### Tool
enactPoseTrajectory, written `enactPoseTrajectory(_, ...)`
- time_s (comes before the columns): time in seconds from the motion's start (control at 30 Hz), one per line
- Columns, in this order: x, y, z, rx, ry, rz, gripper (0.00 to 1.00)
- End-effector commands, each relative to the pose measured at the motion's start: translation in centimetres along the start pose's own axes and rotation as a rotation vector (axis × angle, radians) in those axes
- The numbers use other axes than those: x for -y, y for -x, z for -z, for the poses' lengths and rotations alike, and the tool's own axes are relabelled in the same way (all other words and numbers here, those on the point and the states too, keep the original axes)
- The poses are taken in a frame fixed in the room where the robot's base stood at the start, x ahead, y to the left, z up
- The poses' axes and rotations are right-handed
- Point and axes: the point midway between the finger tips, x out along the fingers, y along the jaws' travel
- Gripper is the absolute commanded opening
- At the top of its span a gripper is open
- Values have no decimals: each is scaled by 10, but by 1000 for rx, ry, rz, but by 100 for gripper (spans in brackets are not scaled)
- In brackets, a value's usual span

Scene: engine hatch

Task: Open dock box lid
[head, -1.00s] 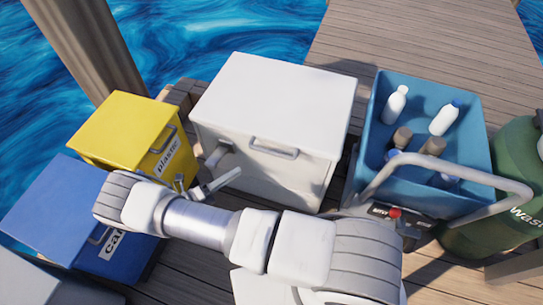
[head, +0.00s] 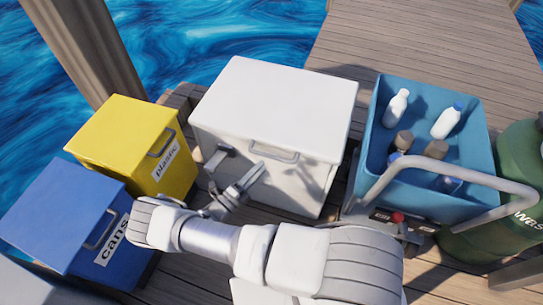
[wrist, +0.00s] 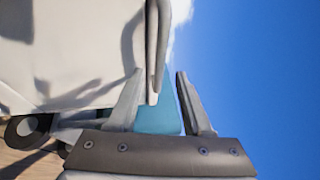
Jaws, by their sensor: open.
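The white dock box (head: 255,140) stands in the middle of the head view with its flat lid (head: 275,90) closed. A grey bar handle (head: 273,152) sits on its front face just under the lid's edge. My gripper (head: 255,173) is open in front of the box, just below and left of the handle. In the wrist view the handle (wrist: 153,45) comes down from the top, its end near the inner side of the left finger. The gripper (wrist: 160,88) holds nothing; I cannot tell whether it touches the handle.
A yellow plastic bin (head: 120,130) and a blue cans bin (head: 65,215) stand to the left. A blue tub (head: 470,190) with several bottles, a grey rail (head: 450,172) and a green drum (head: 515,190) are to the right. Water lies behind.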

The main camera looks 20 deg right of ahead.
Motion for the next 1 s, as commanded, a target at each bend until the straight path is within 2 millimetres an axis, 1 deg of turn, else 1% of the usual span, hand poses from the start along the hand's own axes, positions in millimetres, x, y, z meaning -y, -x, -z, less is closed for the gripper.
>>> enactPoseTrajectory(0.03, 0, -12, 1, -3, 2, 2, 50)
enactPoseTrajectory(0.1, 0, -26, 1, -2, 2, 1, 50)
enactPoseTrajectory(0.2, 0, -42, 1, -3, 1, 1, 50)
enactPoseTrajectory(0.3, 0, -55, 0, -1, 1, 0, 50)
enactPoseTrajectory(0.4, 0, -62, 1, -1, 1, 0, 50)
enactPoseTrajectory(0.5, 0, -66, 1, -1, 1, -1, 50)
enactPoseTrajectory(0.73, 0, -66, 0, -1, 1, -1, 50)
enactPoseTrajectory(0.77, 0, -66, 0, -1, 1, -1, 48)
enactPoseTrajectory(0.8, 0, -66, 0, -1, 1, -1, 41)
enactPoseTrajectory(0.87, 0, -66, 0, -1, 1, -1, 30)
enactPoseTrajectory(1.0, 0, -66, 0, -1, 1, -1, 5)
